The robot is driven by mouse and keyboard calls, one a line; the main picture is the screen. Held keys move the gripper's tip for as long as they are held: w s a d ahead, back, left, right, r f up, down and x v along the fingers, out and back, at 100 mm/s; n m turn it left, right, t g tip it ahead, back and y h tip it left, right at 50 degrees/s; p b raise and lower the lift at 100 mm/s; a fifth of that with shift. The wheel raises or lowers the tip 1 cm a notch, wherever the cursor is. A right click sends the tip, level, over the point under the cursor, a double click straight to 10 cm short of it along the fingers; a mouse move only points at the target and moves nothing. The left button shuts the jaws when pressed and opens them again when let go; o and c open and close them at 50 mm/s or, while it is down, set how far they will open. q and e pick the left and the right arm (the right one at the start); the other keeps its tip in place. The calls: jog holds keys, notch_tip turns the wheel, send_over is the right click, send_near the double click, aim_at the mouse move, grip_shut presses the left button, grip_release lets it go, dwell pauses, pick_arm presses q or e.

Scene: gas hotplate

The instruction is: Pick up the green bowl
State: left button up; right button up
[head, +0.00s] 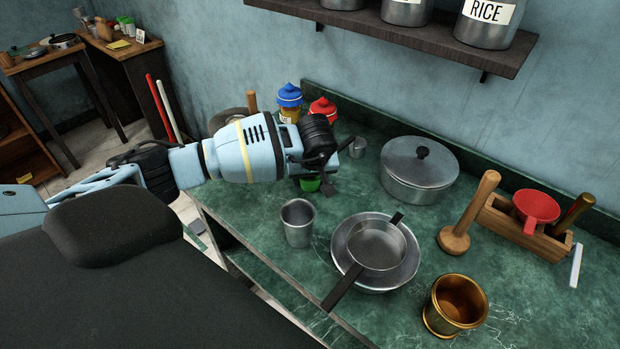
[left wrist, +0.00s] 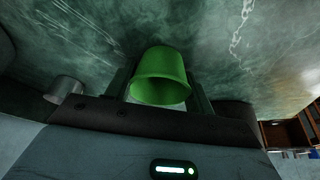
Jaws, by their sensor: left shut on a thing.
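The green bowl (head: 310,184) shows only in part in the head view, under my left gripper (head: 322,188); the hand hides the rest. In the left wrist view the green bowl (left wrist: 161,75) sits between the two fingers of my left gripper (left wrist: 160,92), its open mouth towards the camera. The fingers are shut on it, one on each side. I cannot tell whether the bowl touches the counter. My right gripper is in neither view.
On the green marble counter (head: 400,225), a steel cup (head: 298,224), a pan in a steel bowl (head: 376,245), a lidded pot (head: 418,170) and a brass pot (head: 455,304) stand nearby. Blue-lidded (head: 290,97) and red-lidded (head: 322,108) jars stand behind the hand.

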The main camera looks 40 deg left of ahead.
pick_arm(q)
jog(key=shift+c, duration=0.3)
jog(key=shift+s+r, duration=0.4)
jog(key=shift+r, duration=0.05)
jog(key=s+a+r, duration=0.1)
jog(key=s+r, duration=0.6)
jog(key=s, duration=0.6)
jog(key=shift+p, duration=0.35)
jog(key=shift+s+a, duration=0.1)
jog(key=shift+a, duration=0.05)
